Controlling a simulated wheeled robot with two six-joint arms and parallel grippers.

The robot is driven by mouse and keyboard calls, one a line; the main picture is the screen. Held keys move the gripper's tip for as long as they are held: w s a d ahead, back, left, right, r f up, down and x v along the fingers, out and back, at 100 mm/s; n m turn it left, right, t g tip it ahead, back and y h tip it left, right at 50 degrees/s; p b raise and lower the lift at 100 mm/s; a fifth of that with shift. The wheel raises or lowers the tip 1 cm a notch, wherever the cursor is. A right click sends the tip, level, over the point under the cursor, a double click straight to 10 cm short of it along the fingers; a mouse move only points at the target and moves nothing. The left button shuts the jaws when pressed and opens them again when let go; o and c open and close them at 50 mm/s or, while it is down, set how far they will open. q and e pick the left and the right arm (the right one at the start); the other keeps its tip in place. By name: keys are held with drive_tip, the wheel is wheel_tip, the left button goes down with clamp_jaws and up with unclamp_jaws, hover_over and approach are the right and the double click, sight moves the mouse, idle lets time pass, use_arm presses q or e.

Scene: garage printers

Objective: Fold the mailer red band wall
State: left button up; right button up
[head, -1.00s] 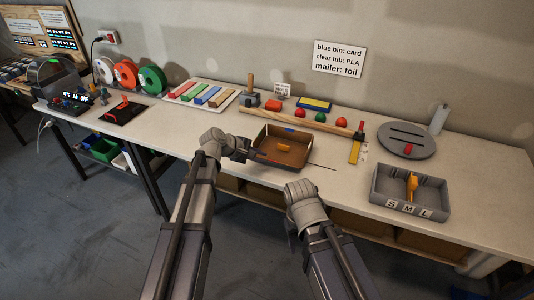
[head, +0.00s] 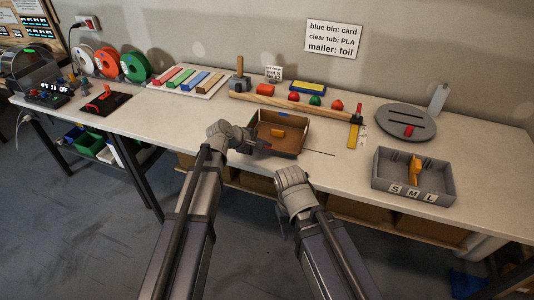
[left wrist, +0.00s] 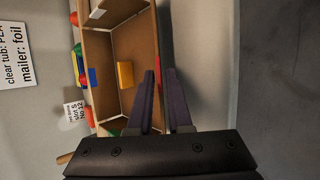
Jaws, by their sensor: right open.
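The mailer (head: 298,146) is an open brown cardboard box on the workbench, with an orange-yellow block (head: 278,134) inside and a small blue mark on its far wall. In the left wrist view, a red band (left wrist: 158,68) shows along the wall nearest my left gripper. My left gripper (head: 262,146) is at the box's front left in the head view. Its two dark fingers (left wrist: 161,80) stand apart, one on each side of the red band wall; I cannot tell whether they touch it. My right gripper (head: 282,228) is open and empty, in front of the bench edge.
A grey divided bin (head: 384,185) marked S, M, L stands to the right.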

use_arm(q)
drive_tip(key=shift+w+d+f, duration=0.3)
drive_tip(key=shift+d+f, duration=0.1)
clamp_jaws()
idle(1.2)
